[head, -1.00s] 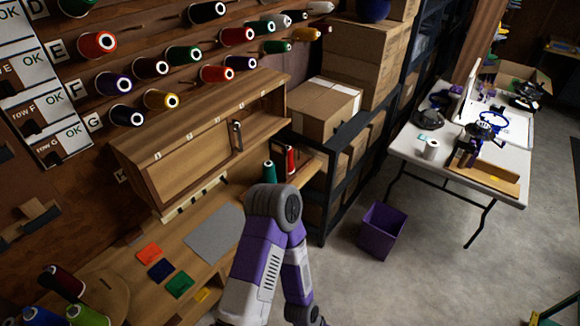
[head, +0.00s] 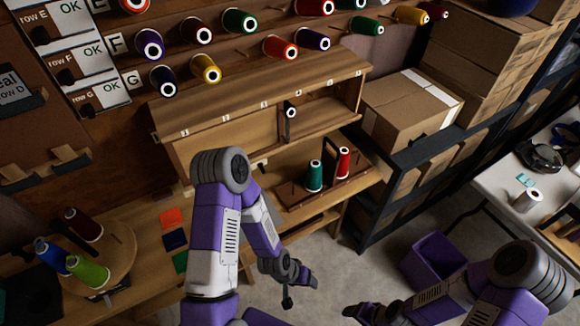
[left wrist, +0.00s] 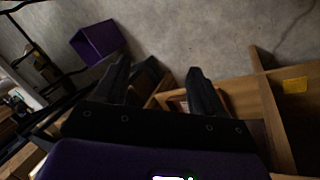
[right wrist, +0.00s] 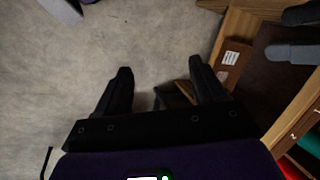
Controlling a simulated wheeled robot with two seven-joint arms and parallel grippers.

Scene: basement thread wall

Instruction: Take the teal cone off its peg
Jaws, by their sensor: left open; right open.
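A dark teal-green cone (head: 314,176) stands upright on a low wooden peg stand (head: 292,198), close beside a red cone (head: 343,162). Any peg inside it is hidden. In the head view my left gripper (head: 299,289) is open and empty, lower in the picture than the stand and apart from it. My right gripper (head: 360,312) is near the bottom edge, right of the left one, also empty and apart from the cones.
Several coloured cones hang on the wall pegs above a wooden shelf unit (head: 215,120). A round wooden stand (head: 118,262) with blue, green and dark red cones is at left. Cardboard boxes (head: 412,112) fill a black rack. A purple bin (head: 436,262) stands on open floor.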

